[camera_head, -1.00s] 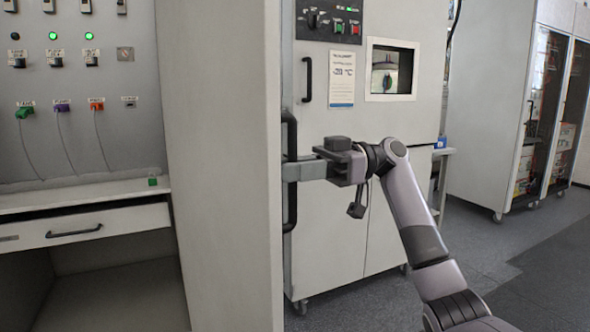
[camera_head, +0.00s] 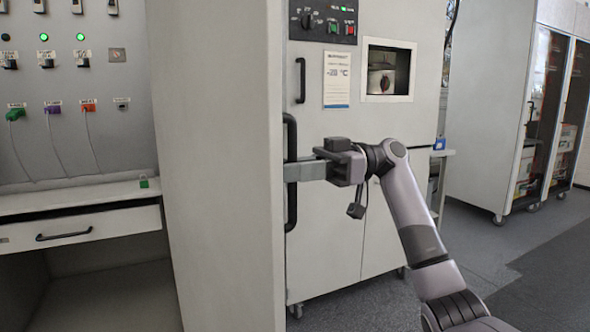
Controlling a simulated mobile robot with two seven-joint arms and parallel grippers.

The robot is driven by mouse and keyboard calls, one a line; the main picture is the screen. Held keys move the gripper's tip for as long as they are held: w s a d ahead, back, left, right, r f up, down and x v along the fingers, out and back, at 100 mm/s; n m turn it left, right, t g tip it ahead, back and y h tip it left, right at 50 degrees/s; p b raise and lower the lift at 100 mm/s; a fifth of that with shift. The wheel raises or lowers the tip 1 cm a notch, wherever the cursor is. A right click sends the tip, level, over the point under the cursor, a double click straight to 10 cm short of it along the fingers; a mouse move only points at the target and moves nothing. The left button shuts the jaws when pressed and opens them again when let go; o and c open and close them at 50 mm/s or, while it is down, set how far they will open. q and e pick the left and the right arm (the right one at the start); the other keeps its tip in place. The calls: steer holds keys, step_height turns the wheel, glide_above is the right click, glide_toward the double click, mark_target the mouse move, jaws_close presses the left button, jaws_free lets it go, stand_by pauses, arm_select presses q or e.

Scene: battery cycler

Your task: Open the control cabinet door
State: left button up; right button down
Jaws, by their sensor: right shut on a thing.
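The control cabinet door (camera_head: 215,160) is a tall pale grey panel, standing swung out, its inner face toward me. Its black bar handle (camera_head: 291,205) is on the far side of the door's free edge. My right gripper (camera_head: 298,171) is shut on the handle; its long grey fingers reach it from the right. The fingers hide the handle's middle. Left of the door, the cabinet's grey panel (camera_head: 75,130) shows switches, green lights and coloured plugs with cables. My left gripper is not in view.
Below the panel are a ledge and a drawer (camera_head: 80,228) with a black handle. Behind my right arm stands a pale test chamber (camera_head: 385,25) with a small window. Another glass-doored cabinet (camera_head: 485,120) stands at the right. Grey floor (camera_head: 470,260) is clear at the right.

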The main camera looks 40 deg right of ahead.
steer(key=shift+r, duration=0.1)
steer(key=c, duration=1.2)
jaws_free()
steer(key=shift+w, duration=0.1)
steer(key=shift+o, duration=0.2)
steer(key=shift+d, duration=0.1)
steer(key=v, duration=0.7)
